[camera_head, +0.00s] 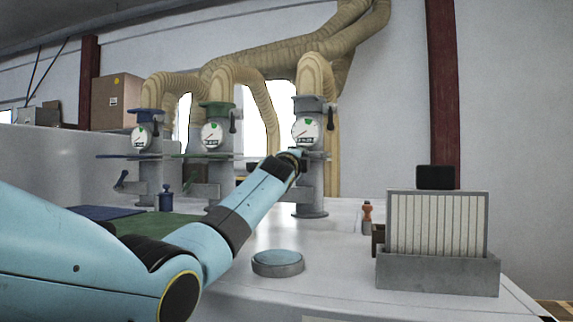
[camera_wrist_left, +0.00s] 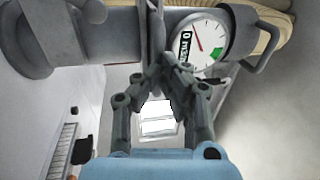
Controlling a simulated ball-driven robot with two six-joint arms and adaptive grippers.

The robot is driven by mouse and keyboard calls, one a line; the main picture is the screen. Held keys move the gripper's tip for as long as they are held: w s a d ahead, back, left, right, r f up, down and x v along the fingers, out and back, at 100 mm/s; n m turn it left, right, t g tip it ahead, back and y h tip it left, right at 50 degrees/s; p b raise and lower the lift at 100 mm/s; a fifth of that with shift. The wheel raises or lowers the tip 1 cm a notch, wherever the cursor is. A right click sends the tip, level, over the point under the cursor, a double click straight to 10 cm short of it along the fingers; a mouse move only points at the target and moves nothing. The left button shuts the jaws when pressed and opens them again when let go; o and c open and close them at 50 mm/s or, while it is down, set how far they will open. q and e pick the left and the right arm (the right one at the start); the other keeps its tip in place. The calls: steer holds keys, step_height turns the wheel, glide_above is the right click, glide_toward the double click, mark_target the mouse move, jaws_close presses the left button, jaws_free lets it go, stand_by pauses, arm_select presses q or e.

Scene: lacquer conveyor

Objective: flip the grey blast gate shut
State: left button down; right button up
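The grey duct station (camera_head: 312,190) stands at the right end of a row, with a round gauge (camera_head: 305,131) and a grey top collar. In the left wrist view its gauge (camera_wrist_left: 198,42) is close, and the gate's thin grey plate (camera_wrist_left: 153,25) shows edge-on beside it. My left gripper (camera_wrist_left: 161,76) is at this plate, its fingertips drawn together against its near edge. I cannot tell whether a thin part is pinched between them. My right gripper is not in view.
A blue station (camera_head: 145,137) and a green station (camera_head: 215,133) stand to the left. A round pad (camera_head: 278,262) lies on the pale table. A grey filter rack (camera_head: 437,272) and a small reddish-brown figure-like item (camera_head: 367,216) stand to the right.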

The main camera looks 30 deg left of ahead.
arm_select(q)
steer(key=shift+r, duration=0.3)
steer(key=c, duration=1.6)
jaws_free()
step_height(320, 180, up, 7)
steer(key=shift+w+a, duration=0.1)
steer(key=shift+c, duration=0.2)
step_height(320, 180, up, 2)
steer(key=shift+r, duration=0.1)
jaws_close()
steer(key=shift+r, duration=0.2)
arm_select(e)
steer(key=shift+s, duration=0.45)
arm_select(q)
steer(key=shift+f, duration=0.15)
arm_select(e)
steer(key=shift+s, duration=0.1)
